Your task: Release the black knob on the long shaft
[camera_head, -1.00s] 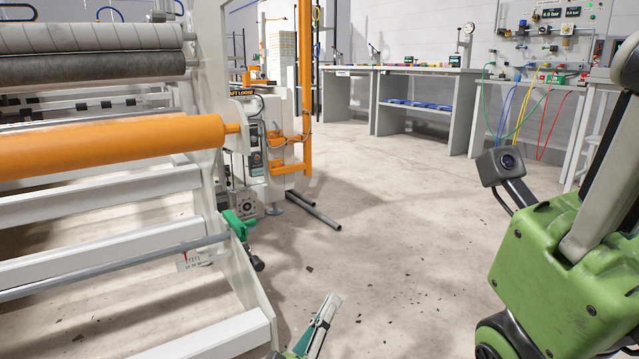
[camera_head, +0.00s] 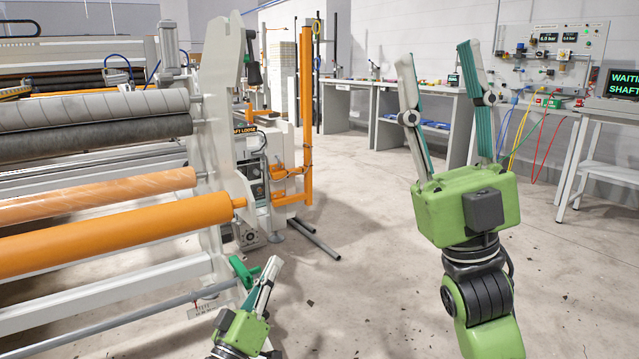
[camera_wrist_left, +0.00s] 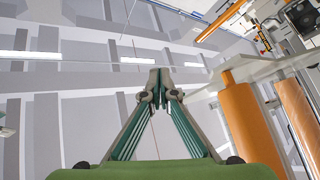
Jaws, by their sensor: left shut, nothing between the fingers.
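The long shaft (camera_head: 100,326) is a grey rod running along the front of the machine. A green clamp (camera_head: 243,272) sits at its right end. My left gripper (camera_head: 271,264) is shut and empty, with its fingers pointing up in front of the clamp; whether they touch it I cannot tell. The left wrist view also shows these closed fingers (camera_wrist_left: 163,86), with nothing between them. The black knob below the clamp is not clearly visible now; my left gripper may hide it. My right gripper (camera_head: 435,55) is open and empty, pointing up at the right, well away from the shaft.
An orange roller (camera_head: 110,236) and a paler roller (camera_head: 95,197) lie above the shaft. A white end plate (camera_head: 222,110) carries a black handle (camera_head: 253,68) near its top. An orange post (camera_head: 305,100) stands behind. A screen (camera_head: 623,83) is far right. Open floor lies right.

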